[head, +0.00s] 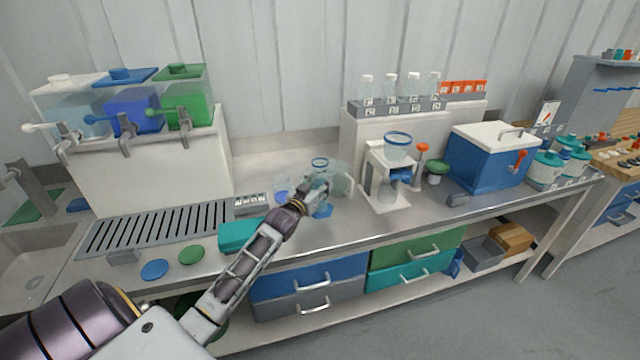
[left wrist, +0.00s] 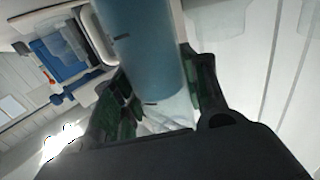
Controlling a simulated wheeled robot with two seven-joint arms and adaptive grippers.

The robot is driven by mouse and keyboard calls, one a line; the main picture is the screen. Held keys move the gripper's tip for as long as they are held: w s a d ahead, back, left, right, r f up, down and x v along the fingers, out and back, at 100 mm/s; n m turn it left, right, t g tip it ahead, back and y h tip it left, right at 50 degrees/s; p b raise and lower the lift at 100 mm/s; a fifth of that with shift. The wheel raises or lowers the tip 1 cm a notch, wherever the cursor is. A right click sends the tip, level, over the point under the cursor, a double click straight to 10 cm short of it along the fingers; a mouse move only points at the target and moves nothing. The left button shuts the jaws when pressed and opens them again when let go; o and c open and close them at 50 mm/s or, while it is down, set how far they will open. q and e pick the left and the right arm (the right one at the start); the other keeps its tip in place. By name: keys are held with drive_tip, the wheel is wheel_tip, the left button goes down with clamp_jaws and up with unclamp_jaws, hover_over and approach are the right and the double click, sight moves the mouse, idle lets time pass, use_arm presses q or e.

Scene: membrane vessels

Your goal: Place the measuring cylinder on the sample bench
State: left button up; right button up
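A clear measuring cylinder with a blue rim (head: 320,162) is upright over the steel bench (head: 300,233), left of the white stand. My left gripper (head: 319,187) reaches it from the front left and hides its middle. In the left wrist view, the blue-tinted cylinder (left wrist: 150,60) lies between the two green-padded fingers (left wrist: 165,95), which close against its sides. A blue patch (head: 323,211) shows below the gripper; I cannot tell whether the cylinder's foot touches the bench. My right gripper is not in view.
Other clear glassware (head: 340,176) stands close beside the gripper. A white stand with a blue-rimmed vessel (head: 396,145) is to the right, then a blue cooler box (head: 490,155). A drain grate (head: 150,230) and a teal box (head: 241,236) are left. The bench front is partly clear.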

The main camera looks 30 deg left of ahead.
sight(316, 186)
use_arm(q)
drive_tip(key=o, duration=0.4)
drive_tip(key=shift+r, duration=0.15)
drive_tip(key=shift+s, duration=0.1)
drive_tip(key=shift+s+d, duration=0.15)
drive_tip(key=shift+s, duration=1.7)
drive_tip(key=shift+s+d, duration=0.15)
drive_tip(key=shift+s, duration=1.65)
